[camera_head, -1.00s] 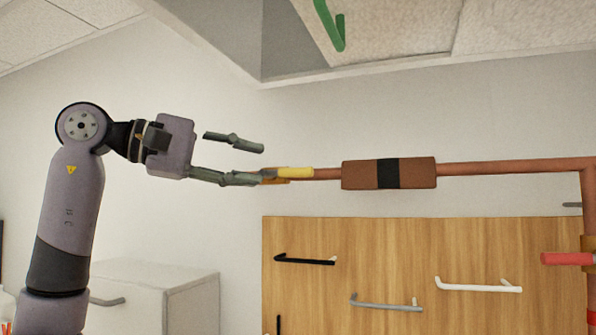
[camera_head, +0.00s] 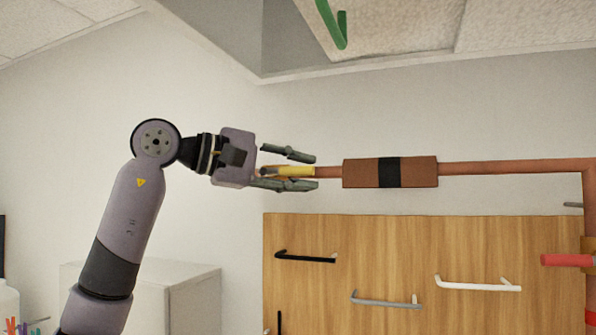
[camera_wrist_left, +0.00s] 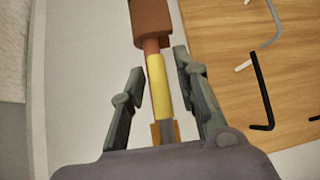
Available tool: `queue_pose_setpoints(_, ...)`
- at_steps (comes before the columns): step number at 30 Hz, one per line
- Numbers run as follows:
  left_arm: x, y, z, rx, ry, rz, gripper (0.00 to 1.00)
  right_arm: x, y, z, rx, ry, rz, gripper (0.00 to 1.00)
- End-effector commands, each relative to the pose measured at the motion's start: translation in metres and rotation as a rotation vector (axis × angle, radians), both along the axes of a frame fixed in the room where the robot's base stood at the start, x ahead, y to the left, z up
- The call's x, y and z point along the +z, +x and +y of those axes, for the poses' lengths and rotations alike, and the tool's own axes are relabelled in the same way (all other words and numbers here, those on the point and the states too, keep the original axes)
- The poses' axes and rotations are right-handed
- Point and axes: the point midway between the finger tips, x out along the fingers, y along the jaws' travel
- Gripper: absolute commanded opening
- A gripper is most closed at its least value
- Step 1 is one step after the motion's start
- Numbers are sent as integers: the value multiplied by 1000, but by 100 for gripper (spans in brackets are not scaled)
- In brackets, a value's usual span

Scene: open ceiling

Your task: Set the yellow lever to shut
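The yellow lever (camera_head: 287,171) lies along the left end of a horizontal copper pipe (camera_head: 500,167). My left gripper (camera_head: 302,171) is open around it, one finger above the lever and one below, with a visible gap to the upper finger. In the left wrist view the yellow lever (camera_wrist_left: 159,86) runs between the two spread fingers of the left gripper (camera_wrist_left: 156,72), apart from both. The lever's base is partly hidden by the gripper. My right gripper is not in view.
A brown block with a black band (camera_head: 389,172) sits on the pipe to the right. A red lever (camera_head: 567,260) is at the right edge. A wooden panel with several handles (camera_head: 390,235) is below. A green handle (camera_head: 332,25) hangs above.

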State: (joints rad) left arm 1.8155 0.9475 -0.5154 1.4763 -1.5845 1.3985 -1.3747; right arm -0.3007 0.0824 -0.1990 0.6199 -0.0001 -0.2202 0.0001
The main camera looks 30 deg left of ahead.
Motion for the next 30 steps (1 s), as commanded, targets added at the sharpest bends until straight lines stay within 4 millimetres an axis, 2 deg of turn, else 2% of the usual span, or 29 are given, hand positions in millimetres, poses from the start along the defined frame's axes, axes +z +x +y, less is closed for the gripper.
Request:
queue_pose_setpoints(12, 0, 0, 0, 0, -1, -1, 0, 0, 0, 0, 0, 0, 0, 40)
queue_pose_setpoints(30, 0, 0, 0, 0, 0, 0, 0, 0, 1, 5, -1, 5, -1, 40)
